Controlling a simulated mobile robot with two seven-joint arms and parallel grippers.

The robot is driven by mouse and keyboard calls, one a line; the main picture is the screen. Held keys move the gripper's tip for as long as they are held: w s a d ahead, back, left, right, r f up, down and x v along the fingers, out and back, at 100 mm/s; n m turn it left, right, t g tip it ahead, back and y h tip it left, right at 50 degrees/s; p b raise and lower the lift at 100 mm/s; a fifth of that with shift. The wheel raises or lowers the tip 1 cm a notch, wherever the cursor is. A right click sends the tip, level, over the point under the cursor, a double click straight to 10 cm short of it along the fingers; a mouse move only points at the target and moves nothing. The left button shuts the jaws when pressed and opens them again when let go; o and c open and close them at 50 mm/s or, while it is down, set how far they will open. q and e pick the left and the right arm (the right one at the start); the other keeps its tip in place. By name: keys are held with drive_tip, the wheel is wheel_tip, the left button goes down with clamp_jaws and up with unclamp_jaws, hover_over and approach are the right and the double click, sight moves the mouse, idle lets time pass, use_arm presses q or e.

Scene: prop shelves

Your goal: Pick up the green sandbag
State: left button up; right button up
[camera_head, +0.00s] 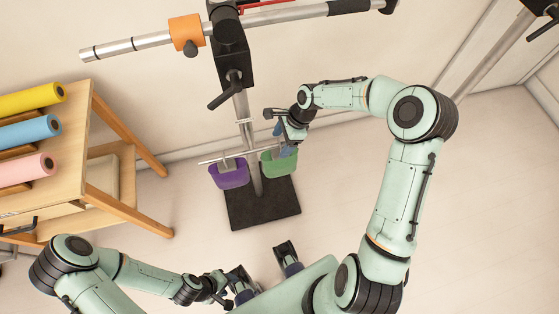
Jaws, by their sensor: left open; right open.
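The green sandbag (279,165) hangs at the right end of a thin bar on the upright stand, low above its black base. My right gripper (284,140) is open and right at the top of the green sandbag, partly covering it. I cannot tell whether its fingers touch the bag. A purple sandbag (229,175) hangs on the left end of the same bar. My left gripper (264,266) is open and empty near the bottom of the view, apart from the sandbags.
The stand's black base (264,215) sits on the pale floor. A wide metal bar (140,43) with an orange clamp crosses above. A wooden rack (75,150) with yellow, blue and pink rolls stands at the left. The floor (480,190) at the right is clear.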

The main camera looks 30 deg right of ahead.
drive_tip(key=shift+x, duration=1.05)
clamp_jaws()
drive_tip(key=shift+w+r, duration=0.15)
